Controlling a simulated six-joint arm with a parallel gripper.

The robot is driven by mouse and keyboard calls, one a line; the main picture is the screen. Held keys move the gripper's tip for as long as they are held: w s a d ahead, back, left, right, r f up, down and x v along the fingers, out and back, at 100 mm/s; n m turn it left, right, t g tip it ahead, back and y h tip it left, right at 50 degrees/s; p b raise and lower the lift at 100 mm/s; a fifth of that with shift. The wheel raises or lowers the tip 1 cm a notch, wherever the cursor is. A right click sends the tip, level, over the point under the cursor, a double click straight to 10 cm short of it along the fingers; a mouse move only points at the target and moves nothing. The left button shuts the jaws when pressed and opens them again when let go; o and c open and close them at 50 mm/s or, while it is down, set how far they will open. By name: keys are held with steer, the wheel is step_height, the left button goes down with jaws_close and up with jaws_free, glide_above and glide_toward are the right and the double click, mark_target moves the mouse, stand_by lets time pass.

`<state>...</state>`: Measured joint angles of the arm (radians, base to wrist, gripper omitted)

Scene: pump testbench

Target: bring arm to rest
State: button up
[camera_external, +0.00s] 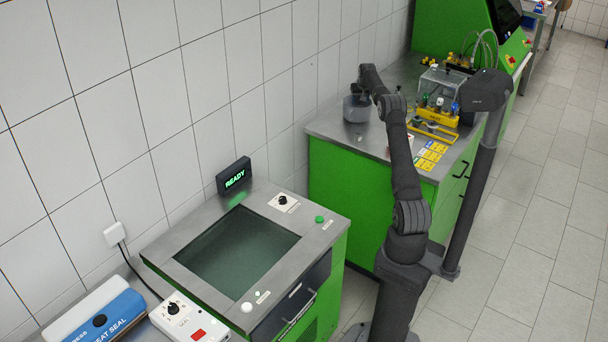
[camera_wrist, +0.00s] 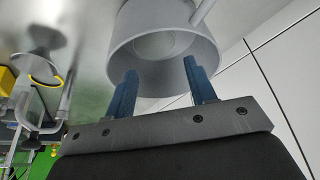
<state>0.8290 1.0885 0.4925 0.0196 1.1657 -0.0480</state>
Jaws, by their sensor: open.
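My arm (camera_external: 402,165) stretches from its base at the lower middle to the metal bench at the back in the external view. My gripper (camera_wrist: 163,88) is open in the wrist view, with its two blue fingers apart. A grey cylindrical container (camera_wrist: 158,45) is just beyond the fingertips, and its round opening shows. I cannot tell whether the fingers touch it. The same grey container (camera_external: 356,109) stands on the bench near the wall in the external view. The fingers are too small to make out there.
A clear box on a yellow fixture (camera_external: 440,92) and yellow cards (camera_external: 431,155) are right of my arm. A dark post (camera_external: 478,175) stands close on the right. A station with a READY display (camera_external: 234,176) and a blue heat sealer (camera_external: 105,318) are at left.

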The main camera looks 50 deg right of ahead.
steer(key=s+d+r, duration=0.2)
steer(key=s+r, duration=0.6)
steer(key=s, duration=0.4)
steer(key=s+a+f+m, duration=0.1)
steer(key=s+a, duration=0.2)
steer(key=s, duration=0.1)
steer(key=s+a+f+m+g, duration=0.1)
steer(key=s+a+f+m, duration=0.1)
steer(key=s+a, duration=0.1)
steer(key=s+a+f+m, duration=0.1)
steer(key=s+a, duration=0.2)
steer(key=s, duration=0.3)
steer(key=shift+s+f+m+h, duration=0.1)
steer(key=shift+f+m+h, duration=0.2)
steer(key=shift+f+h, duration=0.1)
steer(key=shift+w+f, duration=0.2)
steer(key=shift+w, duration=0.3)
steer(key=shift+w+a+f, duration=0.1)
steer(key=shift+w+f, duration=0.2)
steer(key=shift+w, duration=0.2)
steer(key=shift+g, duration=0.3)
